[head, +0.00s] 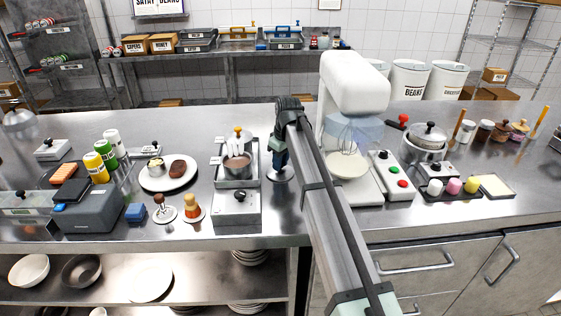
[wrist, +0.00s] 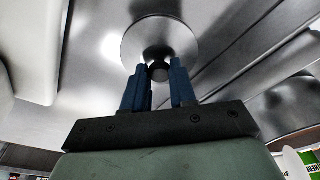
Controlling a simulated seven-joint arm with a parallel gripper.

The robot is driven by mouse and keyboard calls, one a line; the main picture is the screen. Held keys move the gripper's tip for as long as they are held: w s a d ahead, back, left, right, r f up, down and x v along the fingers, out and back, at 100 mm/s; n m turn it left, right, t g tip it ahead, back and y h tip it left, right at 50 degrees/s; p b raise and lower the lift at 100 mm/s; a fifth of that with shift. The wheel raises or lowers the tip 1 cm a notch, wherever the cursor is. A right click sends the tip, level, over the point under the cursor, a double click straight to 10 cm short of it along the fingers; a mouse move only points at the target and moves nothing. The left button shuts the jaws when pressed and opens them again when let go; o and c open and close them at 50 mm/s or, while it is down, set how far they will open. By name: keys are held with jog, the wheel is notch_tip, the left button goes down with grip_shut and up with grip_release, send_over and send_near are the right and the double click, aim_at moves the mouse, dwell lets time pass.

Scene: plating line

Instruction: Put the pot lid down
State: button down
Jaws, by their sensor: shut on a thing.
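The pot lid (head: 281,174) is a round, shiny metal disc. It is at or just above the steel counter, between the open pot and the stand mixer; I cannot tell whether it touches. It also shows in the wrist view (wrist: 137,42), with a dark knob (wrist: 160,72). My gripper (head: 281,160) points down over the lid. Its blue fingers (wrist: 159,84) are shut on the knob. The open pot (head: 237,167), with brown contents, stands on a burner left of the lid. My arm hides part of the counter.
The stand mixer (head: 354,80) with its bowl rises close at the right. The burner's control box (head: 237,208) is in front of the pot. A white plate (head: 154,182) with food lies farther left. A lidded pot (head: 424,153) stands right of the mixer.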

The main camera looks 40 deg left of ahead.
aim_at(284, 172)
jog(key=shift+f, duration=0.1)
jog(key=c, duration=0.9)
grip_release()
jog(key=r, duration=0.4)
jog(key=d+r, duration=0.1)
jog(key=r, duration=0.7)
jog(key=shift+d+r, duration=0.1)
jog(key=shift+d, duration=0.3)
